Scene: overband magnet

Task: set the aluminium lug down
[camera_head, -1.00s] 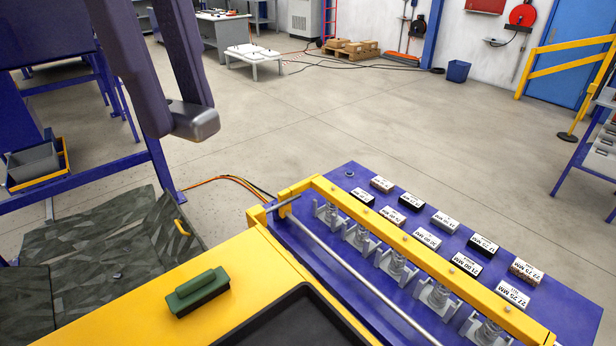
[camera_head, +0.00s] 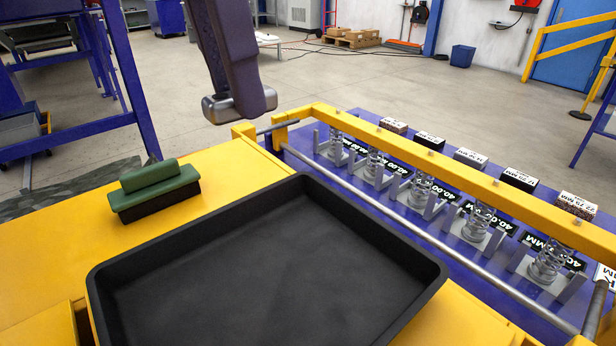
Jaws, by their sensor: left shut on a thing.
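The aluminium lug (camera_head: 219,109) is a small grey metal block with rounded edges. My left gripper (camera_head: 244,104), with long dark purple fingers, comes down from the top and is shut on it. My right gripper is not in view.
An empty black tray (camera_head: 263,276) lies on the yellow bench (camera_head: 77,253). A green-handled block (camera_head: 153,190) stands left of it. To the right, a yellow rail (camera_head: 440,163) runs over several springs on a blue plate, with labelled blocks (camera_head: 519,179) behind.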

